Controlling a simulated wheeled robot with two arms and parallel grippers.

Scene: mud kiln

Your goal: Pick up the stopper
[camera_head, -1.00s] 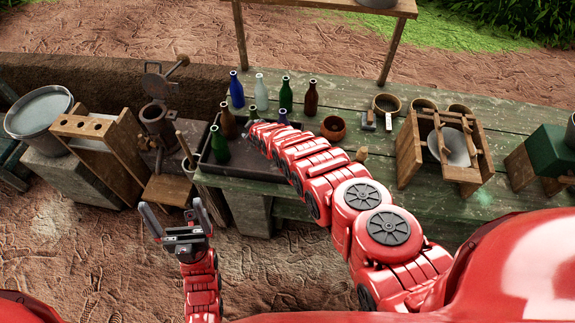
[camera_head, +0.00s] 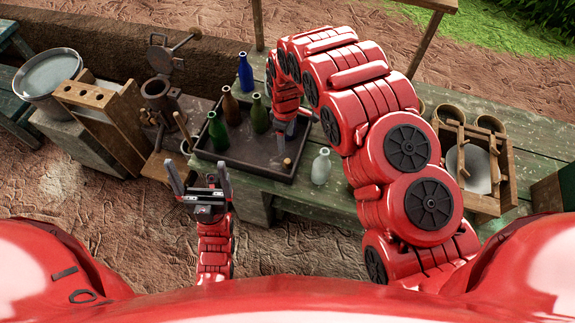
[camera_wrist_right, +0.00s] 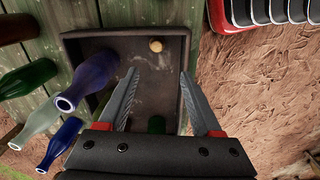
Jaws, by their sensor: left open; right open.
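A small tan cork-like stopper (camera_head: 287,163) stands in the front right part of the dark tray (camera_head: 239,164) on the green table. In the right wrist view the stopper (camera_wrist_right: 156,45) lies beyond the fingertips and between their lines. My right gripper (camera_head: 290,134) is over the tray, open and empty, with its fingers pointing down towards the stopper. Its two fingers also show apart in the wrist view (camera_wrist_right: 159,75). My left gripper (camera_head: 199,177) is open and empty, in front of the tray's left side.
Green bottles (camera_head: 217,131) and a brown bottle (camera_head: 230,106) stand in the tray's left and back part. A blue bottle (camera_head: 245,72) stands behind. A clear bottle (camera_head: 321,167) stands right of the tray. A wooden rack (camera_head: 487,170) is further right.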

